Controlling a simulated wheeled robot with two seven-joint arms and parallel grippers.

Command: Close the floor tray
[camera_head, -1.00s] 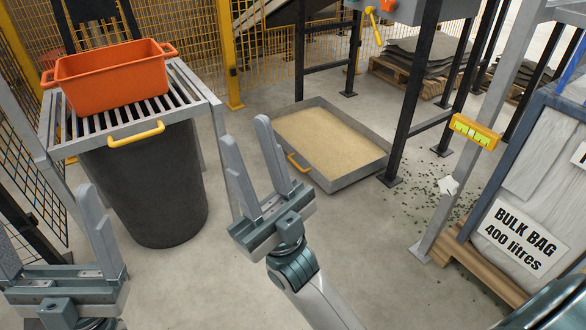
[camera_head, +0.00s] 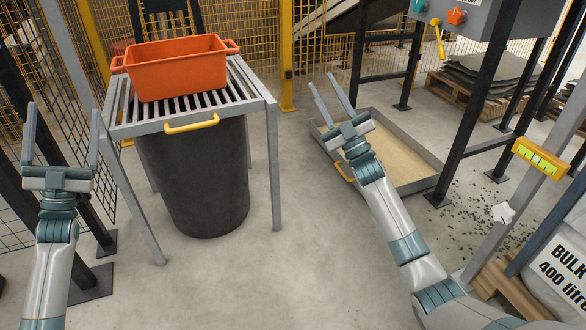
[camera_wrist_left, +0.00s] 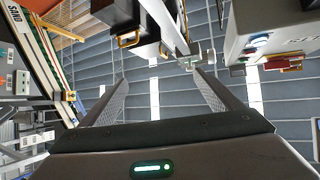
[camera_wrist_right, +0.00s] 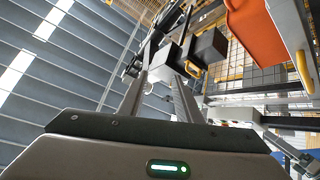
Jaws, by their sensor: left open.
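The floor tray (camera_head: 420,186) is a shallow grey metal tray of sand-coloured material, lying on the floor right of centre in the head view. It sticks out between dark frame legs. My left gripper (camera_head: 62,120) is open and empty at the far left, away from the tray. The wrist views show both finger pairs spread with nothing between.
A slatted grey stand (camera_head: 272,150) bears an orange tub (camera_head: 178,72) and has a yellow handle (camera_head: 191,123); a dark bin (camera_head: 200,185) is under it. A grey post with a yellow level (camera_head: 541,157) and a bulk bag (camera_head: 560,270) stand right.

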